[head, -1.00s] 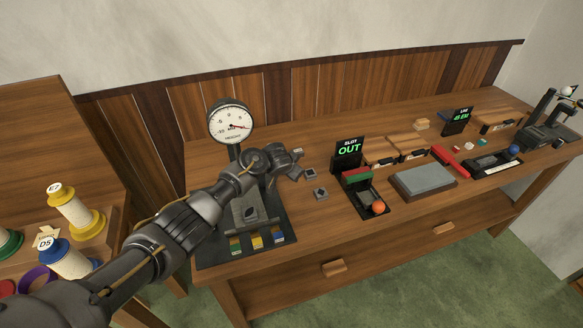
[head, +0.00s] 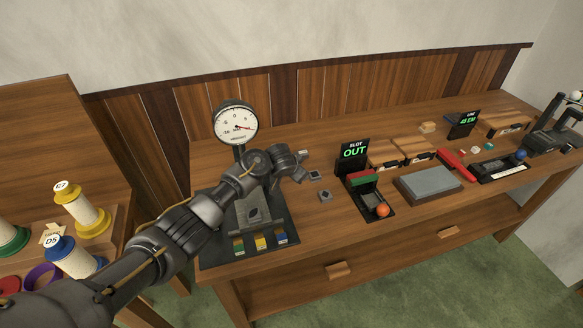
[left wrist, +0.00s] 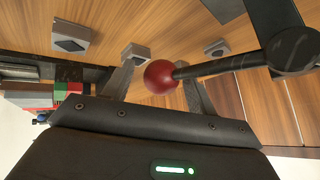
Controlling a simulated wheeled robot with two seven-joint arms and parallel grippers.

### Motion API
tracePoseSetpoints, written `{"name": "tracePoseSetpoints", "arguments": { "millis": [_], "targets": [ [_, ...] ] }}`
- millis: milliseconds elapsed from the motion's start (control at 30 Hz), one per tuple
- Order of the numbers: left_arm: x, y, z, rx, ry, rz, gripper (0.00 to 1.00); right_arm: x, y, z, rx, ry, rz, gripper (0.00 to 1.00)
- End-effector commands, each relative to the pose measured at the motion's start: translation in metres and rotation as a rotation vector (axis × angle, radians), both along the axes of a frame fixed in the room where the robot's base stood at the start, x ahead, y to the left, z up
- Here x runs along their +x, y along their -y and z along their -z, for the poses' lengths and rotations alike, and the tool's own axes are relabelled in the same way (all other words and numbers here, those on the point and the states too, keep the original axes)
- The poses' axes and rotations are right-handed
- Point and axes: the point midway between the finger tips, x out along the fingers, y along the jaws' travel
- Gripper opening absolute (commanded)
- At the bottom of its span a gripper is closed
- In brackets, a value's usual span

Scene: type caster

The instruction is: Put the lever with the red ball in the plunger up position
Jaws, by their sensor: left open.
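The red ball (left wrist: 160,77) is on the end of a dark lever rod (left wrist: 222,65) that comes in from the right in the left wrist view. The rod joins a dark round pivot (left wrist: 292,50). My left gripper (left wrist: 162,84) is open, with one finger on each side of the ball; I cannot tell whether they touch it. In the head view my left gripper (head: 297,168) is beside the gauge station, and the red ball and lever are hidden there. The round dial gauge (head: 236,123) stands behind my arm. My right gripper is out of view.
Small grey blocks (head: 325,196) lie just right of my gripper. Further right are a slot device (head: 354,153) reading OUT with an orange ball (head: 383,211), and a grey stone block (head: 428,184). Thread spools (head: 82,212) stand at the left.

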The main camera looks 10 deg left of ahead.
Motion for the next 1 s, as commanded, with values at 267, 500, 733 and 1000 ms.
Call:
{"name": "tracePoseSetpoints", "arguments": {
  "millis": [267, 500, 733, 1000],
  "targets": [
    [-0.028, -0.008, -0.037, -0.002, 0.005, 0.001, 0.57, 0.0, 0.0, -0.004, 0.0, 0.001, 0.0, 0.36],
    [-0.051, -0.013, -0.064, -0.003, 0.001, 0.002, 0.57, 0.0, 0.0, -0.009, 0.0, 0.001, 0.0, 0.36],
    [-0.058, -0.017, -0.072, 0.001, 0.001, -0.001, 0.57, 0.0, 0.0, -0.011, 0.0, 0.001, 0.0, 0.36],
    [-0.058, -0.017, -0.072, 0.002, 0.001, 0.0, 0.57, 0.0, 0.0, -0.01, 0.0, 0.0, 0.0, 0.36]
  ]
}}
